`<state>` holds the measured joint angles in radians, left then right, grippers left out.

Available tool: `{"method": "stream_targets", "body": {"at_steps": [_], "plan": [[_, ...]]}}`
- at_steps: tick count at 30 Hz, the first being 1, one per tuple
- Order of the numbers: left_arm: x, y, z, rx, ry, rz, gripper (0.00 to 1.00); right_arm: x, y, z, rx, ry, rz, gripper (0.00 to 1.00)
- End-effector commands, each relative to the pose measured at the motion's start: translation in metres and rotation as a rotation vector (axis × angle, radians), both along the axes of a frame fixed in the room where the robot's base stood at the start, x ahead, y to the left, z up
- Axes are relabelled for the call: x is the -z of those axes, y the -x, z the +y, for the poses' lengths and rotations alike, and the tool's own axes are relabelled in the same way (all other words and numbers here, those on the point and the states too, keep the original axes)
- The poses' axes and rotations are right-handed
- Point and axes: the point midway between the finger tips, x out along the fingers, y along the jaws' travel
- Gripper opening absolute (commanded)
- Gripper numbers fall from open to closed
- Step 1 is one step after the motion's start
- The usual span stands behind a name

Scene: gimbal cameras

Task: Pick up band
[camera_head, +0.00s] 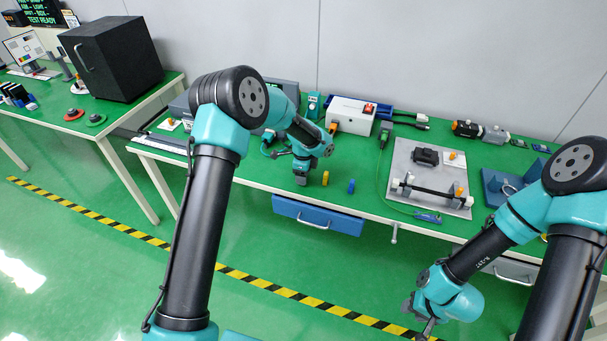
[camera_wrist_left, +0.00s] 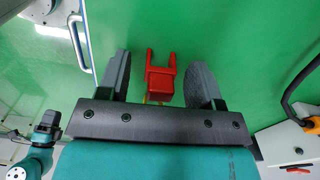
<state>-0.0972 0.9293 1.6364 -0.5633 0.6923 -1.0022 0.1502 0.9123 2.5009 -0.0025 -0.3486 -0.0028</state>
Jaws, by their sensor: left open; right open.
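I cannot tell for sure which object is the band. A red U-shaped piece (camera_wrist_left: 161,78) lies between the fingers of my left gripper (camera_wrist_left: 157,62) in the left wrist view, with a gap on each side. The gripper is open, and a bit of yellow shows below the red piece. In the head view my left gripper (camera_head: 301,180) points down near the table's front edge and hides the red piece. A yellow piece (camera_head: 325,178) and a blue piece (camera_head: 351,186) stand just right of it. My right gripper (camera_head: 421,326) is open, low in front of the table.
A grey plate (camera_head: 420,160) with a black rod fixture lies right of centre on the green table. A white box (camera_head: 351,115) and blue tray stand behind. A blue drawer (camera_head: 317,215) sits below the front edge. A blue bracket (camera_head: 500,190) is at the right.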

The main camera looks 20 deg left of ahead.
Motion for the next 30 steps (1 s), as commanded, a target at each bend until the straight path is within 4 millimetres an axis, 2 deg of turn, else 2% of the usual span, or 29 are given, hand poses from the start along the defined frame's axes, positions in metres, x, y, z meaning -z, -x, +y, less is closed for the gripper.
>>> {"method": "stream_targets", "body": {"at_steps": [3,17,30], "plan": [[0.0064,0.0001,0.0001,-0.001,0.001,0.000,0.60,0.0000,0.0000,0.0000,0.000,0.000,0.000,0.43],[0.0062,0.0001,0.0001,0.000,0.001,0.000,0.59,0.0000,0.0000,0.0000,0.000,0.000,0.000,0.43],[0.0061,0.0001,0.0001,0.000,0.001,0.000,0.17,0.0000,0.0000,0.0000,0.000,0.000,0.000,0.43]]}}
